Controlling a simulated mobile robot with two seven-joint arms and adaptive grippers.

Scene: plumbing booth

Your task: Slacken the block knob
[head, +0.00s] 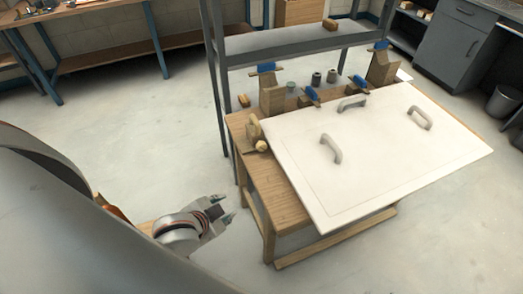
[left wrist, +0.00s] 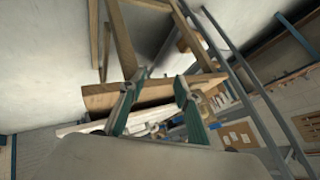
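A small wooden block (head: 253,130) with a round, light wooden knob (head: 262,146) sits at the left corner of the workbench, beside the white panel. My left gripper (head: 223,206) is open and empty, out over the floor to the left of the bench and well apart from the knob. In the left wrist view its two fingers (left wrist: 157,92) stand apart with nothing held between them. Small tan shapes show beyond the right finger there, too unclear to name. My right gripper is in neither view.
The wooden workbench (head: 277,198) carries a large white panel (head: 385,160) with three grey handles. Wooden blocks with blue-handled parts (head: 271,95) and small cylinders (head: 316,79) line its back edge. A grey shelf frame (head: 290,45) stands behind. The floor left of the bench is clear.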

